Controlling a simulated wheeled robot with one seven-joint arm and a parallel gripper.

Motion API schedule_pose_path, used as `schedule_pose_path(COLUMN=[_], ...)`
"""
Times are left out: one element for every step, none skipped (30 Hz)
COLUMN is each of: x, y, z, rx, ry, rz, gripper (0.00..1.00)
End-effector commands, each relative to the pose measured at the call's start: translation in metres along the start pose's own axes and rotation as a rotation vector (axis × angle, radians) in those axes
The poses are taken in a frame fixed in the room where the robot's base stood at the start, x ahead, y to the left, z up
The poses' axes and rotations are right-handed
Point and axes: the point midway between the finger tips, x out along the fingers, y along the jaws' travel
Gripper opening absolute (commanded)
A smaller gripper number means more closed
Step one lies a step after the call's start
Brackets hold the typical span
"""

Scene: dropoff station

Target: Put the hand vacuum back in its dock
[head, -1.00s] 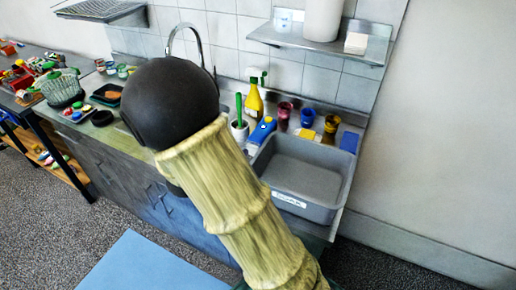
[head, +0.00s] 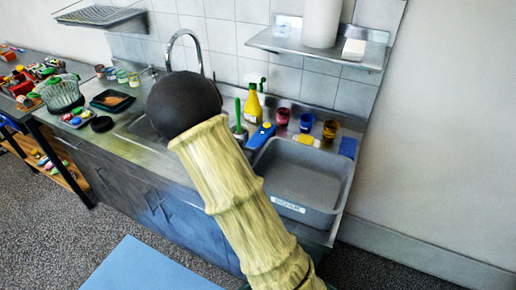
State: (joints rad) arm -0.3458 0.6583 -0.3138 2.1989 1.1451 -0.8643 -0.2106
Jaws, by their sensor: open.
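My arm, in a pale ribbed sleeve with a black rounded joint, rises across the middle of the head view. My gripper's fingers do not show. I can make out no clear hand vacuum and no clear dock. A blue object with a small yellow part (head: 261,136) lies on the counter between the arm and the grey tub; I cannot tell whether it is the vacuum. My arm hides part of the sink and counter.
A grey labelled tub (head: 302,213) stands at the counter's right end. Behind it are a yellow spray bottle (head: 254,107) and several small jars. A steel shelf (head: 300,50) hangs above. A wire basket (head: 63,94) and paint things stand left. A blue mat (head: 145,268) lies in front.

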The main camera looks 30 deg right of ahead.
Motion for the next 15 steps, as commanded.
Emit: schedule_pose_path(x=[0.009,0.012,0.017,0.019,0.021,0.022,0.022,0.022,0.022,0.022,0.021,0.021,0.021,0.021,0.022], y=[0.001,0.001,0.0,0.0,0.0,0.0,0.0,-0.001,-0.001,-0.001,-0.001,-0.001,-0.001,-0.001,-0.001], z=[0.0,-0.001,0.0,0.0,0.0,0.0,0.0,0.0,0.0,0.0,0.0,0.0,0.0,0.0,0.0], rx=[-0.001,-0.001,-0.001,-0.001,-0.001,-0.001,-0.001,-0.001,-0.001,-0.001,-0.001,-0.001,-0.001,-0.001,-0.001], ry=[0.0,0.001,0.001,0.001,0.0,0.0,0.0,0.0,0.0,0.0,0.0,0.0,0.0,0.0,0.0], rz=[0.003,0.002,0.002,0.002,0.001,0.0,-0.001,-0.001,-0.002,-0.002,-0.002,-0.002,-0.001,-0.001,-0.001], gripper=[0.64,0.64,0.64,0.64,0.64,0.64,0.64,0.64,0.64,0.64,0.64,0.64,0.64,0.64,0.64])
